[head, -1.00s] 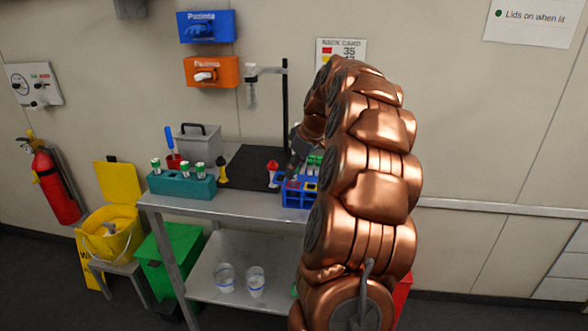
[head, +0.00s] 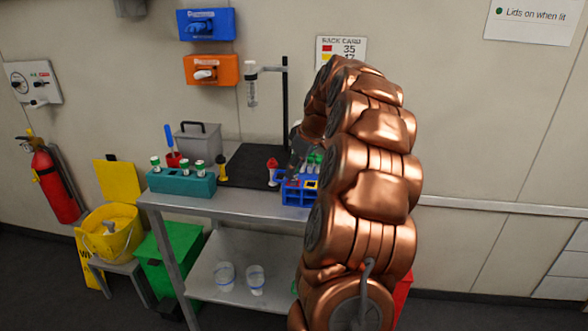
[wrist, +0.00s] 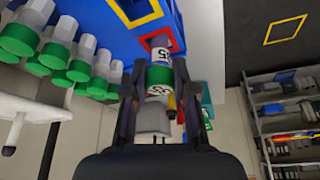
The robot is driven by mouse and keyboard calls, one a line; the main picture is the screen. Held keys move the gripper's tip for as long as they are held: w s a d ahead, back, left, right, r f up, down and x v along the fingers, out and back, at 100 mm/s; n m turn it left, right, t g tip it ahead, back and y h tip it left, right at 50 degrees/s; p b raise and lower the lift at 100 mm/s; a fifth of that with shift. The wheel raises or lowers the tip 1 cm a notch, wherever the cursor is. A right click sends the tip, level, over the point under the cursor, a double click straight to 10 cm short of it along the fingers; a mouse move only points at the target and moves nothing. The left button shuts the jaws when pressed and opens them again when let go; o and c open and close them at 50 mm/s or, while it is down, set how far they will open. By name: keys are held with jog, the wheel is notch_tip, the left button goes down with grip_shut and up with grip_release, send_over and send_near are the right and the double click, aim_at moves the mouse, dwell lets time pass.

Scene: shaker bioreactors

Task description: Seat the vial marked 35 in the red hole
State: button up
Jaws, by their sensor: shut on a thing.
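The vial marked 35 (wrist: 163,55) is in my gripper (wrist: 159,98), which is shut on it around the green band. In the wrist view its far end meets the red-outlined hole (wrist: 146,40) of the blue rack. I cannot tell how deep the end is in the hole. A yellow-outlined hole (wrist: 135,8) lies beside the red one. In the head view the blue rack (head: 296,200) is on the bench's right part, partly hidden by my arm. My gripper (head: 294,172) is over it there, mostly hidden.
Several green-capped vials (wrist: 57,53) stand in the blue rack close to my gripper. A red-topped item (head: 272,165) stands just left of the rack. A teal rack (head: 182,185) holds more vials at the bench's left. A clamp stand (head: 285,105) rises behind.

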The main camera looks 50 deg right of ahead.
jog(key=shift+f+b, duration=0.4)
jog(key=shift+f, duration=0.15)
dwell(0.4)
jog(key=o, duration=1)
jog(key=shift+c, duration=0.2)
jog(key=shift+r, duration=0.15)
jog(key=v, duration=1.1)
jog(key=shift+s+r, duration=0.3)
